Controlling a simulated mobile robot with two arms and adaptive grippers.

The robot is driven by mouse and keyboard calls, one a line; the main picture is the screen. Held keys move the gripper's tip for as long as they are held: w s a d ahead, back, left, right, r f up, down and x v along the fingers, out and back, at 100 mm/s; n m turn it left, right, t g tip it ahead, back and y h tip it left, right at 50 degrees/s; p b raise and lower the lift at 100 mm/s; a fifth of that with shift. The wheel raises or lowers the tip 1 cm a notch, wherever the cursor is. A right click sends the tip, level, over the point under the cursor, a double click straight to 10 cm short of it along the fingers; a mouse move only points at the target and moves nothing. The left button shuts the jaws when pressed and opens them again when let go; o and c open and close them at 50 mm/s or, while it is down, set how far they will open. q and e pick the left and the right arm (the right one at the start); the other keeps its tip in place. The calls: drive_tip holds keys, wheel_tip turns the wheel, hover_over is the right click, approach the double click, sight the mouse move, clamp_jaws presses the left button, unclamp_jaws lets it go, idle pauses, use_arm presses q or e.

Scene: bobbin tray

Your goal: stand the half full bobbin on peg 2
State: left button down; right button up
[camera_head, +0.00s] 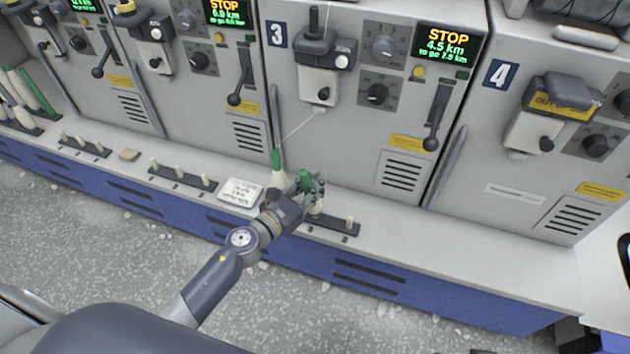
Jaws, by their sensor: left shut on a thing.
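My left gripper (312,187) is shut on a green bobbin (304,180), over the dark peg strip (331,225) below machine 3. The fingers hide most of this bobbin, so I cannot tell how full it is or whether it touches a peg. A pale piece shows just under the fingers, near the strip's middle; I cannot tell if it is a peg or the bobbin. A bare white peg (349,222) stands at the strip's right end. Another bobbin (278,168), green above and white below, stands left of the gripper, with a thread running up to machine 3. My right gripper is not in view.
A written card (240,191) lies left of the gripper. Other peg strips (182,178) line the ledge, and several bobbins (30,92) stand at far left. Machine 3 (340,130) rises behind, its display (446,44) reading STOP. The ledge right of the strip is clear.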

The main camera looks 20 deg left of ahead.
use_arm(q)
drive_tip(key=shift+r, duration=0.35)
drive_tip(key=shift+a, duration=0.1)
drive_tip(key=shift+s+r, duration=0.1)
drive_tip(key=shift+r, duration=0.05)
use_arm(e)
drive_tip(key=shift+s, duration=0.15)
use_arm(q)
drive_tip(key=shift+f+b, duration=0.3)
drive_tip(key=shift+f, duration=0.1)
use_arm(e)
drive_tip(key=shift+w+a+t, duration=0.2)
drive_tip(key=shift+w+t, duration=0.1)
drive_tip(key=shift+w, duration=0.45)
